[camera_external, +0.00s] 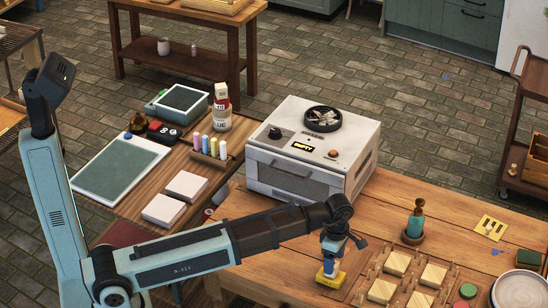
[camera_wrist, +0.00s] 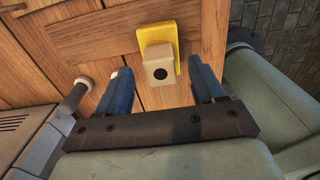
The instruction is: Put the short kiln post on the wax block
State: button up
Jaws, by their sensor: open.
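A yellow block (camera_external: 331,280), which looks like the wax block, lies near the front edge of the wooden table; it also shows in the wrist view (camera_wrist: 167,37). A beige square post with a dark round hole (camera_wrist: 160,73), seen end-on, appears to be the short kiln post. It overlaps the yellow block in the wrist view and looks to stand on it, though the contact is hidden. My gripper (camera_external: 331,262) is low over the block in the external view. In the wrist view its blue fingers (camera_wrist: 164,86) are apart, either side of the post, with visible gaps.
A white kiln (camera_external: 300,178) stands behind my gripper. Bare tabletop lies between kiln and bottle.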

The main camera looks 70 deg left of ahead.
notch_tip(320, 180, up, 9)
dwell(0.5)
dwell(0.3)
jog(key=s+d+f+m+h, duration=0.1)
jog(key=d+f+m+h, duration=0.4)
jog(key=d+f+m, duration=0.65)
jog(key=s+d+f+m+g, duration=0.2)
jog(key=s+d+f+m, duration=0.4)
jog(key=f, duration=0.4)
jog(key=s+a+f+m+g+y, duration=0.1)
jog(key=s+a+f+m, duration=0.15)
jog(key=s+f, duration=0.7)
jog(key=s+a+f+m+g+y, duration=0.15)
jog(key=s+a+f, duration=0.25)
jog(key=s+f, duration=0.5)
jog(key=s+a+f+m, duration=0.1)
jog(key=s+a+f, duration=0.2)
jog(key=s, duration=0.3)
jog(key=s+a+f+m+g+y, duration=0.1)
jog(key=s+a+f+m, duration=0.1)
jog(key=s+f, duration=0.3)
jog(key=s+a+f+m+g+y, duration=0.1)
jog(key=s+a+f, duration=0.3)
jog(key=s, duration=0.4)
jog(key=shift+s+m, duration=0.15)
jog(key=shift+m, duration=0.5)
